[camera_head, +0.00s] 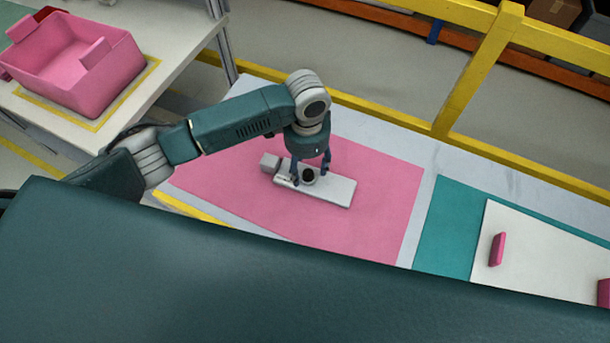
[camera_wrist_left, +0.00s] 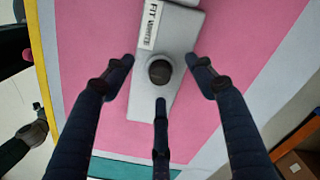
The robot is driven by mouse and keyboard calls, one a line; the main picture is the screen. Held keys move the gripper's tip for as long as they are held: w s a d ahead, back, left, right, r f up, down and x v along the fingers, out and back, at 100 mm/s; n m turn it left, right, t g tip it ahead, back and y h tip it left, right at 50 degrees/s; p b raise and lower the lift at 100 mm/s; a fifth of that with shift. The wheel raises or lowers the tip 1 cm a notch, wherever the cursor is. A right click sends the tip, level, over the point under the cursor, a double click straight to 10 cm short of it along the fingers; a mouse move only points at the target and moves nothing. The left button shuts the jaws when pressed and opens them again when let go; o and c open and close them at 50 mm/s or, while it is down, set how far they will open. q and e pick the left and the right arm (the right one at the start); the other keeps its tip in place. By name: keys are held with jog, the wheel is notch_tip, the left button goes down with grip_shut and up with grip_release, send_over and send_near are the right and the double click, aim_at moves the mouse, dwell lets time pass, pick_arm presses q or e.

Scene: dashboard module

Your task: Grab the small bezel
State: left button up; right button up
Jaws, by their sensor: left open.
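A light grey dashboard module (camera_head: 335,190) lies on a pink mat, with a black round piece (camera_head: 308,175) standing on it. This round piece may be the small bezel; I cannot tell for sure. My left gripper (camera_head: 310,178) points down over the module, its fingers around the round piece. In the left wrist view the black round piece (camera_wrist_left: 159,71) sits between the spread fingers of the left gripper (camera_wrist_left: 160,80), with gaps around it. The module (camera_wrist_left: 178,35) carries a white label with black lettering. My right gripper is not in view.
A white panel (camera_head: 540,250) on a teal mat at the right bears a small pink piece (camera_head: 497,249). A pink bin (camera_head: 80,65) stands on a table at the upper left. A yellow rail (camera_head: 470,85) runs behind.

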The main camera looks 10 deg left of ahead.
aim_at(307, 173)
pick_arm(q)
jog(key=shift+d+f, duration=0.2)
jog(key=shift+f, duration=1.5)
jog(key=shift+c, duration=0.3)
jog(key=c, duration=1.3)
jog(key=shift+r, duration=0.1)
jog(key=shift+c, duration=0.3)
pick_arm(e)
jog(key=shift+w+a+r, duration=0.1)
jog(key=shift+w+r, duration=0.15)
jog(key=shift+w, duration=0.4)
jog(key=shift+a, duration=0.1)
